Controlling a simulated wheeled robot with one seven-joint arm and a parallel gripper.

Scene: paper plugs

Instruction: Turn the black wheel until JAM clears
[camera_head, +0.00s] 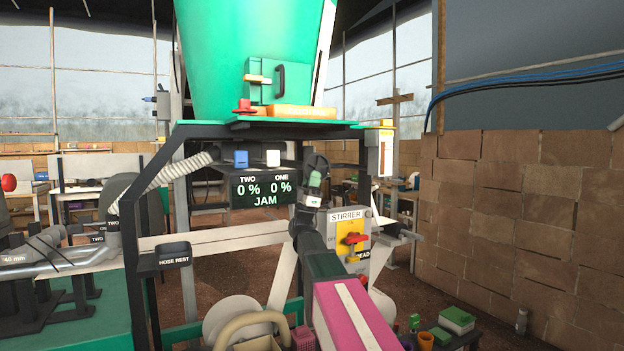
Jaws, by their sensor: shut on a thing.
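The black wheel (317,160) is a small dark round thing at the right of the machine frame, just right of the display. My gripper (315,179) is at its lower edge, at the end of my arm, which reaches up from the bottom of the view. The jaws are shut on the wheel; the fingers are small here and the exact grip is hard to make out. The lower part of the wheel is hidden behind my gripper.
A stirrer box (347,232) with a red handle stands close to the right of my arm. A green hopper (245,45) sits above the frame. A ribbed white hose (165,175) is at left. A block wall (530,215) is at right.

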